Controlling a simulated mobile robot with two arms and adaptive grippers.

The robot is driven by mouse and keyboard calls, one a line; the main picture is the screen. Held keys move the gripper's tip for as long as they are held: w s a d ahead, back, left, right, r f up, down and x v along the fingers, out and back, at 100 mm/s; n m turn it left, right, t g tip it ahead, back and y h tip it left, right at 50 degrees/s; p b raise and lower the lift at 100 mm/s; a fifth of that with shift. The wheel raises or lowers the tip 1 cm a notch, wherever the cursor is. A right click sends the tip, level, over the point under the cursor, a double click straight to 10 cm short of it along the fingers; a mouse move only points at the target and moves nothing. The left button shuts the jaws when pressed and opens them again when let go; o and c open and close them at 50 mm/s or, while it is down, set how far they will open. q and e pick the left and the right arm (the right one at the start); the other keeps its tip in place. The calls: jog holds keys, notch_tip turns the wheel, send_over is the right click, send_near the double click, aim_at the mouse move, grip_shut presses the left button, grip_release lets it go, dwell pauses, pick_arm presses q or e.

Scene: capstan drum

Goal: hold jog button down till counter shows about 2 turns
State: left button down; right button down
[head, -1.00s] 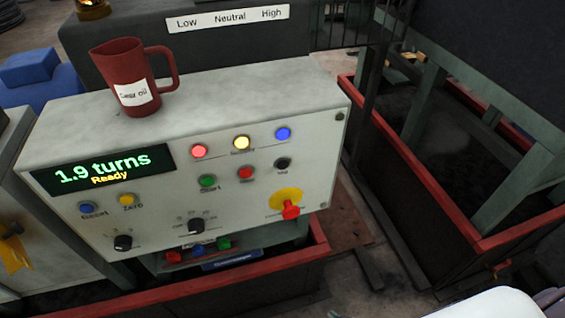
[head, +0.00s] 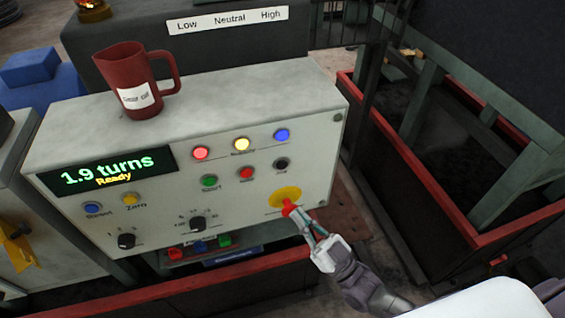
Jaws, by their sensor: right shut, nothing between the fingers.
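The counter display (head: 103,170) on the pale control box reads 1.9 turns, with "Ready" below it. The black button (head: 281,164), with a small blurred label that seems to read Jog, sits to the right of the red button. My right gripper (head: 301,220) is shut and empty, low at the right of the panel. Its fingertips overlap the red mushroom knob (head: 288,208) on a yellow plate in this view; I cannot tell whether they touch it. The gripper is below the black button and apart from it. My left gripper is not in view.
A green button (head: 209,182) and a red button (head: 247,173) sit left of the black one. Red, yellow and blue lamps line the row above. A red gear oil jug (head: 129,80) stands on top of the box. A red-edged bin (head: 413,170) is at the right.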

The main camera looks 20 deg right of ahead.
aim_at(282, 165)
jog(key=shift+t+y, duration=0.6)
jog(key=shift+y, duration=0.3)
jog(key=r, duration=0.1)
jog(key=s+r, duration=0.1)
jog(key=r, duration=0.3)
jog(key=shift+s+a+r, duration=0.15)
jog(key=shift+s+a, duration=0.05)
jog(key=shift+s, duration=0.15)
jog(key=w+b, duration=0.3)
jog(key=w, duration=0.5)
jog(key=shift+w+a, duration=0.15)
jog(key=shift+w, duration=0.25)
jog(key=shift+w, duration=0.15)
jog(key=shift+w, duration=0.3)
